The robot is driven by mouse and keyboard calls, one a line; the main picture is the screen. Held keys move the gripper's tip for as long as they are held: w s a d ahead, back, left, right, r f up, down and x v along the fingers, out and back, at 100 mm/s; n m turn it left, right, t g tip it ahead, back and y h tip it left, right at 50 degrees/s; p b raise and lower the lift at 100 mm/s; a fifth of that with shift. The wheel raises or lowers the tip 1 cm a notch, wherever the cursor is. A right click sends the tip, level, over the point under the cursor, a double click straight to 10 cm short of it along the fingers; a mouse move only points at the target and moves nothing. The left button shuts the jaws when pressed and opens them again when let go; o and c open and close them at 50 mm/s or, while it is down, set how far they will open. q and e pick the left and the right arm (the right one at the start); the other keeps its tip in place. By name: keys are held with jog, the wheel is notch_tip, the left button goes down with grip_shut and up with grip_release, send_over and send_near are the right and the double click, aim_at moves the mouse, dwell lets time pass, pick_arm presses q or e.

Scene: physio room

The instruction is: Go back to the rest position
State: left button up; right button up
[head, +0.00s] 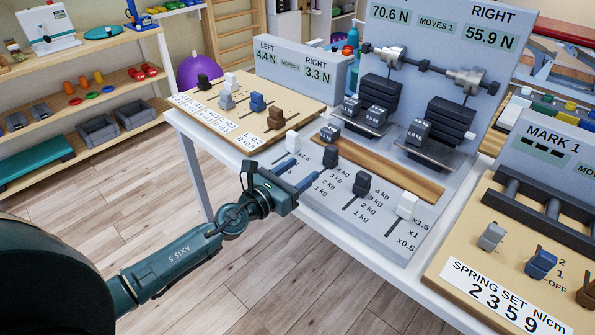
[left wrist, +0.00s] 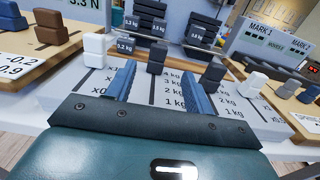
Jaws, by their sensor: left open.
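My left gripper (head: 304,174) reaches in from the left over the front edge of the grey sloped weight panel (head: 385,222). Its blue fingers are apart with nothing between them; they also show apart in the left wrist view (left wrist: 160,88). Near the fingers stand a white slider knob (head: 292,140) and dark slider knobs, one (head: 330,154) behind them and one (head: 361,184) to their right. In the left wrist view a dark knob (left wrist: 156,60) stands beyond the gap between the fingers. I cannot tell whether any finger touches the panel. My right gripper is not in view.
A balance rig with black weights (head: 380,98) stands behind the panel. A tan board with coloured knobs (head: 195,118) lies to the left and a spring board (head: 475,280) to the right. Shelves (head: 95,85) stand at far left. Wooden floor (head: 120,215) is open before the table.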

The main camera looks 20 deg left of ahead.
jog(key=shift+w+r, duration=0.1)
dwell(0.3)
pick_arm(q)
jog(key=shift+s+d+f+n, duration=0.15)
jog(key=shift+s+n, duration=0.1)
jog(key=shift+n, duration=0.15)
jog(key=s+d+f+m+g+y+p, duration=0.1)
jog(key=s+d+f+m+g, duration=0.1)
jog(key=s+m, duration=0.6)
jog(key=s+d+f+m+g+y+p, duration=0.1)
jog(key=s+m, duration=0.7)
jog(key=m, duration=0.8)
jog(key=s+d+f+m+g+p, duration=0.3)
jog(key=s+d+f+m, duration=0.1)
jog(key=s+f+m, duration=0.3)
jog(key=s+m, duration=0.2)
jog(key=m, duration=0.2)
jog(key=shift+d+m+y, duration=0.25)
jog(key=shift+m+y, duration=0.15)
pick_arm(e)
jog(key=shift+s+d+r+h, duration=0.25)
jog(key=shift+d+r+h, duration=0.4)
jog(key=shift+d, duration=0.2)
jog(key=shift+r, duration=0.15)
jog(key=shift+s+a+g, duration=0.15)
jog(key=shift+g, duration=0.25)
